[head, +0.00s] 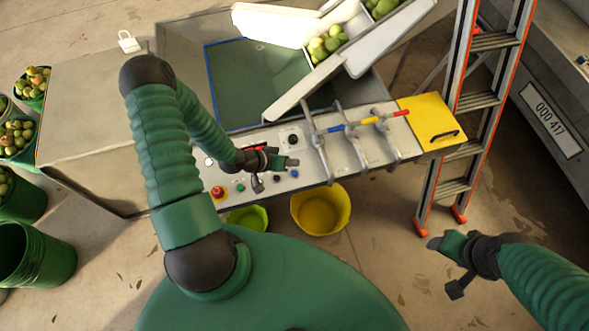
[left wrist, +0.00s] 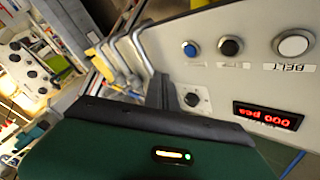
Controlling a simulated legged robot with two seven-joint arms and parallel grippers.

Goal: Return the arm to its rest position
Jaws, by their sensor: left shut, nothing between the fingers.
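My left arm reaches up from the bottom of the head view and bends down over the control panel (head: 225,175). My left gripper (head: 291,162) is shut and empty, just over the panel near its row of buttons. In the left wrist view the panel (left wrist: 225,70) shows close up, with a blue button (left wrist: 190,48), a black button (left wrist: 230,46), a white button (left wrist: 293,44) above a BELT label, and a red display (left wrist: 268,116). My right gripper (head: 438,243) hangs over the floor at the lower right; its fingers are too small to judge.
Valves with coloured handles (head: 360,122) stand right of the buttons, beside a yellow panel (head: 430,120). A ladder (head: 470,100) stands at the right. Green buckets of apples (head: 18,138) line the left. Floor around my right gripper is clear.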

